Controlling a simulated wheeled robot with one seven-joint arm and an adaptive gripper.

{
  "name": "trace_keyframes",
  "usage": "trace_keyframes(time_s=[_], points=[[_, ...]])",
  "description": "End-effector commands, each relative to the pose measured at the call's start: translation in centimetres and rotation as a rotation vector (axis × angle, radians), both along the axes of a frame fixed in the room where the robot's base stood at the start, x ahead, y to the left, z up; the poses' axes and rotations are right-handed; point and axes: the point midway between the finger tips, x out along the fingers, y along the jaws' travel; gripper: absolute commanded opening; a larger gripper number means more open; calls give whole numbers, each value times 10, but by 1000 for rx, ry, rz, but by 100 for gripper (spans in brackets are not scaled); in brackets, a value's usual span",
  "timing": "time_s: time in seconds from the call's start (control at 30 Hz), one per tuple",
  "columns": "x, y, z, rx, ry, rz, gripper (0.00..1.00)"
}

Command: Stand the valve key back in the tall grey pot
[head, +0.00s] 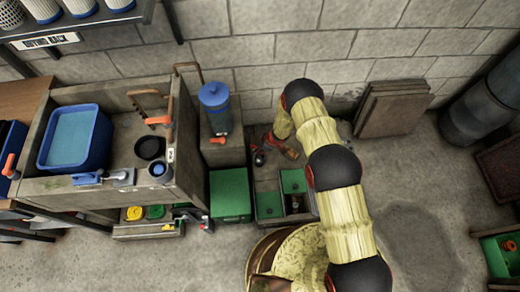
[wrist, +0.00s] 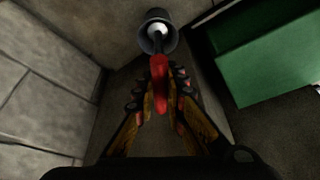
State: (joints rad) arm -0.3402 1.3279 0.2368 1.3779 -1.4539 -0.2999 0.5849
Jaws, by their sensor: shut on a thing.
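The valve key (wrist: 158,80) has a red handle and a thin shaft, seen in the wrist view. My gripper (wrist: 162,82) is shut on the red handle. The shaft points away from me toward the tall grey pot (wrist: 146,40), a small dark grey round vessel with a pale inside. The shaft's far end overlaps the pot's mouth; I cannot tell whether it is inside or above it. In the head view my gripper (head: 284,147) is low beside the wall, and the small dark pot (head: 259,159) shows just left of it. The key is mostly hidden there.
A green box (head: 230,194) and a crate with green parts (head: 268,204) stand close by; the green box also shows in the wrist view (wrist: 270,70). A blue cooler (head: 215,100) stands left. Boards (head: 393,108) lean on the wall.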

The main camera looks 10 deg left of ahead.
Motion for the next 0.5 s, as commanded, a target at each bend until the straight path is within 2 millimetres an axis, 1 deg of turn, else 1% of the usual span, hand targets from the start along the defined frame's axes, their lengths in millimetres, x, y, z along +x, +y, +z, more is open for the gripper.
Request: trace_keyframes(time_s=[0.5], points=[[0,0,-7,0,0,0,0]])
